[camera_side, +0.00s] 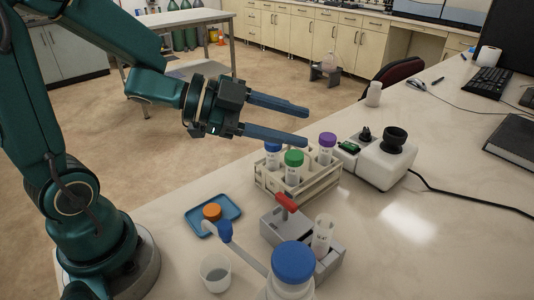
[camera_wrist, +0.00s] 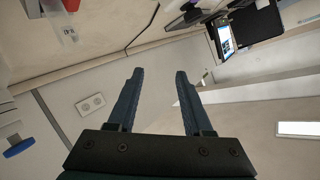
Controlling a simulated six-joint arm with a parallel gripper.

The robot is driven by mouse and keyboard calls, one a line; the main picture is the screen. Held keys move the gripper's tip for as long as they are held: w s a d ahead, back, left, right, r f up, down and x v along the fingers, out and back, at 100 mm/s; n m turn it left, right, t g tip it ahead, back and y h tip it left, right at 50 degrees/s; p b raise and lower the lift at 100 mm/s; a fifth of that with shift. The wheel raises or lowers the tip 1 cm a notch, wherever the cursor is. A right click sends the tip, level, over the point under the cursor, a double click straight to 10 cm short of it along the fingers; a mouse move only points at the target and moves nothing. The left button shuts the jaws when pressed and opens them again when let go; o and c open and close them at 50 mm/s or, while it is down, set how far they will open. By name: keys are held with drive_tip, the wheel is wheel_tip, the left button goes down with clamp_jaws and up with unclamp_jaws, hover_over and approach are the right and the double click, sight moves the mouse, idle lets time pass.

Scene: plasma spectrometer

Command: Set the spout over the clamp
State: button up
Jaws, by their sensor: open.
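The spout (camera_side: 219,231) is a pale curved tip with a blue section, at the end of a grey arm running to a white bottle (camera_side: 292,286) with a blue cap. It points left, above and behind a small clear cup (camera_side: 215,274), apart from the clamp. The clamp (camera_side: 276,229) is a grey block with a red lever (camera_side: 287,203). A clear tube (camera_side: 322,236) stands upright at its right side. My gripper (camera_side: 304,125) is open and empty, high above and behind these things. In the wrist view, nothing lies between its fingers (camera_wrist: 159,74).
A beige rack (camera_side: 265,182) of tubes with blue, green and purple caps stands behind the clamp. A blue tray (camera_side: 231,205) with an orange cap (camera_side: 212,211) lies to its left. A white device (camera_side: 378,164) with a black knob stands right. The right front bench is clear.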

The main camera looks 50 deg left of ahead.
sight(229, 230)
drive_tip(key=s+d+m+g+h, duration=0.1)
drive_tip(key=s+g+h, duration=0.2)
drive_tip(key=s, duration=0.2)
drive_tip(key=s+d+r+m+g+h, duration=0.1)
drive_tip(key=s+d+m+g+h, duration=0.1)
drive_tip(key=s, duration=0.4)
drive_tip(key=s+d+m+g+h, duration=0.1)
drive_tip(key=s+d+g+h, duration=0.1)
drive_tip(key=s+g+h, duration=0.2)
drive_tip(key=shift+s+d+r+g+h, duration=0.1)
drive_tip(key=shift+s+g+h, duration=0.1)
drive_tip(key=shift+s+g, duration=0.35)
drive_tip(key=shift+s+d+r+g+h, duration=0.1)
drive_tip(key=shift+s+g+h, duration=0.1)
drive_tip(key=shift+s+g, duration=0.35)
drive_tip(key=shift+m, duration=0.3)
wheel_tip(229, 230, down, 4)
drive_tip(key=shift+w+f, duration=0.1)
drive_tip(key=shift+w, duration=0.05)
drive_tip(key=shift+d, duration=2.6)
clamp_jaws()
